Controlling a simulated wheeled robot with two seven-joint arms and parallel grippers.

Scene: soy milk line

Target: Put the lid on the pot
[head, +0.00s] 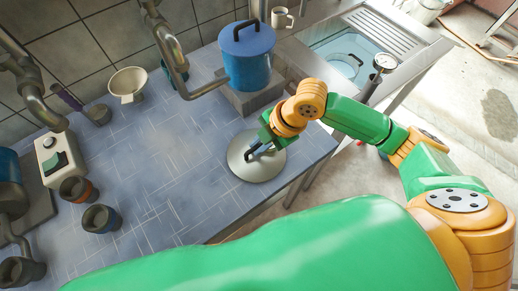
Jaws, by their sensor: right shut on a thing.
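A round silver lid (244,171) with a dark handle is at the right front part of the blue worktop. My right gripper (262,149) is over it, shut on its handle. I cannot tell whether the lid rests on the worktop or is just above it. A blue pot (248,70) stands behind the lid on a grey block-like base, with a blue top and a dark arched handle. Another blue pot (9,166) is partly cut off at the left edge. My left gripper is not in view.
A metal pipe (181,68) bends over the worktop left of the blue pot. A sink (345,55) and gauge (384,62) are at the right. The worktop's middle (160,150) is clear.

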